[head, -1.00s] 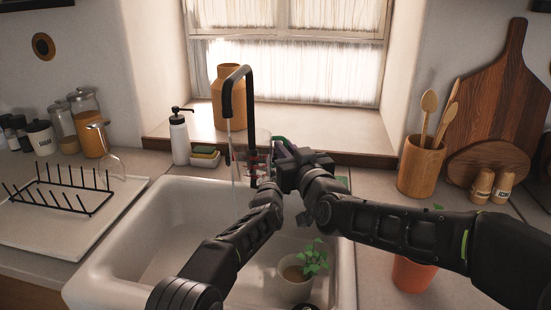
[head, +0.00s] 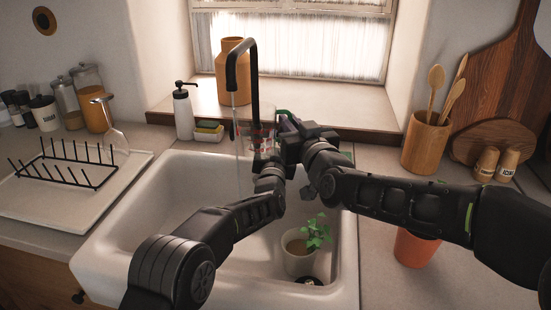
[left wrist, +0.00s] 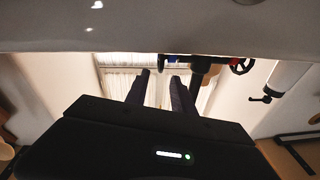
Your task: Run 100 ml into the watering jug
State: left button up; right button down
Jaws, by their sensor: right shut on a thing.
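The clear jug with red markings (head: 263,137) is under the black tap (head: 252,95) at the back of the sink. My right gripper (head: 283,137) is shut on it from the right, hiding part of it. A thin water stream (head: 236,115) falls from the spout along the jug's left side; I cannot tell whether it enters the jug, nor the water level. My left gripper (head: 266,165) is just below the jug, its fingers mostly hidden in the head view. In the left wrist view its two fingers (left wrist: 159,88) stand apart with nothing between them.
A small potted plant (head: 299,253) stands inside the white sink (head: 180,195). A soap bottle (head: 183,113) and sponges (head: 209,131) are behind it. A drying rack (head: 65,170) is left; an orange pot (head: 414,249) is right.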

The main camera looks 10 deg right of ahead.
pick_arm(q)
jog(key=v, duration=0.8)
jog(key=shift+w, duration=0.1)
jog(key=shift+c, duration=0.4)
jog(key=shift+c, duration=0.8)
jog(key=shift+d+r, duration=0.1)
jog(key=shift+r, duration=0.05)
jog(key=shift+c, duration=0.2)
jog(key=shift+w+a+r+n+g+h, duration=0.2)
jog(key=shift+a+r+n+g+h, duration=0.25)
jog(key=shift+a+g+h, duration=0.2)
jog(key=shift+w+a+r+n+g+h, duration=0.2)
jog(key=shift+a+r+n+g+h, duration=0.25)
jog(key=shift+a+g+h, duration=0.2)
jog(key=shift+w, duration=0.1)
